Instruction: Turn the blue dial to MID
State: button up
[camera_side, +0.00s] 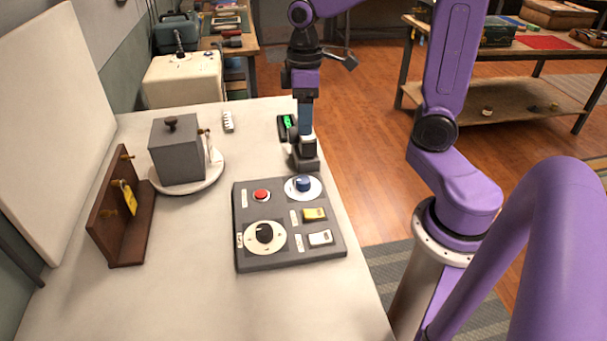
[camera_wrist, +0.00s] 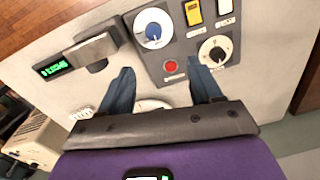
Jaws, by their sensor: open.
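The blue dial (camera_side: 303,183) sits on a round white plate at the far right corner of the grey control panel (camera_side: 280,196). In the wrist view the blue dial (camera_wrist: 153,31) is at the top, ahead of my fingers. Its markings are too small to read, so its setting is unclear. My gripper (camera_side: 305,125) points down behind the dial in the side view, apart from it. In the wrist view my gripper (camera_wrist: 161,68) has its two blue fingers spread, with nothing held between them.
The panel also carries a red button (camera_side: 261,195), a black dial (camera_side: 264,233), a yellow switch (camera_side: 314,214) and a white switch (camera_side: 320,237). A grey block (camera_wrist: 95,48) and a green display (camera_wrist: 52,67) stand beside it. A grey box (camera_side: 177,155) and brown rack (camera_side: 139,222) are left.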

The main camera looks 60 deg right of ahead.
jog(key=w+d, duration=0.1)
send_near(304, 179)
jog(key=f, duration=0.8)
jog(key=shift+s+a+f, duration=0.1)
jog(key=shift+a+f, duration=0.1)
jog(key=shift+f, duration=0.1)
jog(key=shift+c, duration=0.3)
jog(key=c, duration=1)
